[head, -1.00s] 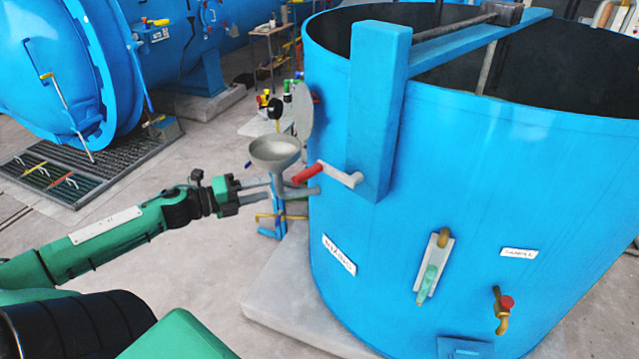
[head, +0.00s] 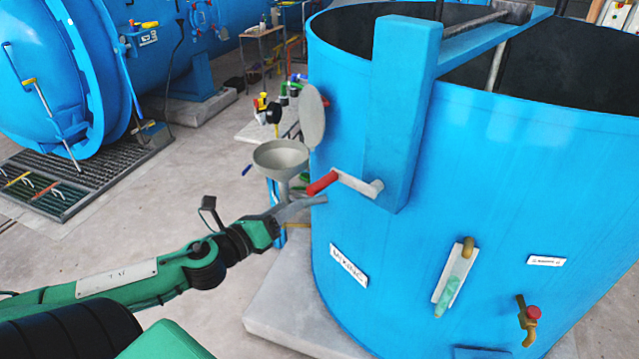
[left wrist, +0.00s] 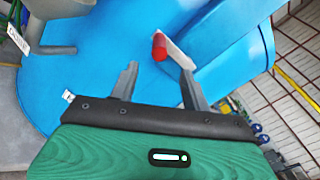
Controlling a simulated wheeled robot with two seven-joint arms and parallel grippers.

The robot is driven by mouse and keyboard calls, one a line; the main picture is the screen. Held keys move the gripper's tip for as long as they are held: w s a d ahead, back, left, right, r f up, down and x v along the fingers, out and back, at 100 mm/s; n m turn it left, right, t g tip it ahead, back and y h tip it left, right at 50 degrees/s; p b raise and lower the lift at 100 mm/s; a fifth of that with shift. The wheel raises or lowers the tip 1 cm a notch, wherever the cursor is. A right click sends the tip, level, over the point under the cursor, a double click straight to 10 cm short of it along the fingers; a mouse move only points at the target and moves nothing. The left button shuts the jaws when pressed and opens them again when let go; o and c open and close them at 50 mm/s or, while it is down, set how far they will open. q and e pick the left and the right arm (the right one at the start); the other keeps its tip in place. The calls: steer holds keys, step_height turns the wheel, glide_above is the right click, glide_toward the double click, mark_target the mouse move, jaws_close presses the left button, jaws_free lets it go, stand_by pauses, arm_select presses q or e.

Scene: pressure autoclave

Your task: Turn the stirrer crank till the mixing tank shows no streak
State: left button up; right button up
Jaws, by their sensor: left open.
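The blue mixing tank (head: 440,200) fills the right of the head view. Its stirrer crank (head: 358,184) is a grey arm with a red handle (head: 321,183), on the blue upright column at the rim. The red handle points left. My left gripper (head: 312,202) is open and empty, just below the handle. In the left wrist view the red handle (left wrist: 159,47) lies beyond the two open fingers (left wrist: 160,82), between their lines, apart from them. A sight glass with pale green content (head: 453,280) is on the tank wall; any streak is too small to tell. My right gripper is not in view.
A grey funnel (head: 281,157) on a stand is close behind my left gripper. A brass tap with a red knob (head: 529,318) sticks out low on the tank. A blue autoclave (head: 50,80) stands at the far left.

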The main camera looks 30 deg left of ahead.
mark_target(320, 185)
arm_select(q)
steer(key=shift+w+r, duration=0.1)
steer(key=shift+w, duration=0.7)
steer(key=shift+w+d+p, duration=0.2)
steer(key=shift+w+p, duration=0.2)
steer(key=shift+w, duration=0.95)
steer(key=shift+w+d+p, duration=0.2)
steer(key=shift+w+p, duration=0.25)
steer(key=shift+w, duration=0.7)
steer(key=shift+w+d+p, duration=0.15)
steer(key=shift+w+p, duration=0.3)
steer(key=shift+w, duration=0.65)
steer(key=shift+w+d+p, duration=0.15)
steer(key=shift+w+p, duration=0.1)
steer(key=shift+w, duration=0.45)
steer(key=shift+w+d+p, duration=0.1)
steer(key=shift+w+p, duration=0.1)
steer(key=shift+w, duration=0.5)
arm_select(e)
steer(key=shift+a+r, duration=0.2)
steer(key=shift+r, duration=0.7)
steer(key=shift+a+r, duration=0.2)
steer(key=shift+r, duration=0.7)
arm_select(q)
steer(key=shift+c, duration=0.2)
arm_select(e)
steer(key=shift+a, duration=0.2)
